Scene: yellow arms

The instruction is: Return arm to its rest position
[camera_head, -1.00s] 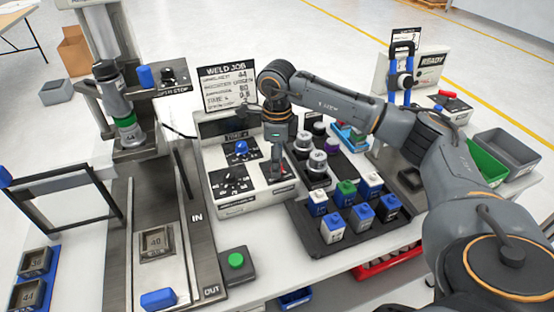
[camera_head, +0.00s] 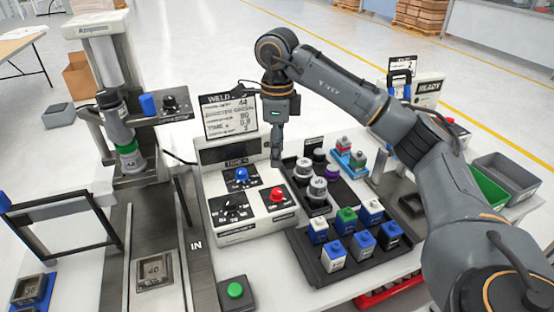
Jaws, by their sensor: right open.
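My right arm reaches in from the right side of the head view, bent at the elbow, with its wrist above the workbench. My right gripper (camera_head: 277,157) points down, open and empty, just behind the right part of the white control box (camera_head: 247,224) and beside the dark tray. It looks clear of the red knob (camera_head: 277,194) and the blue knob (camera_head: 241,174). Its two fingers overlap from this angle. My left arm and left gripper are not in view.
A dark tray (camera_head: 312,263) of capped blocks and cylinders stands right of the control box. The weld job sign (camera_head: 230,116) stands close left of my wrist. The press (camera_head: 126,130) is at left, a green button (camera_head: 235,290) in front. Green and grey bins (camera_head: 507,174) are at right.

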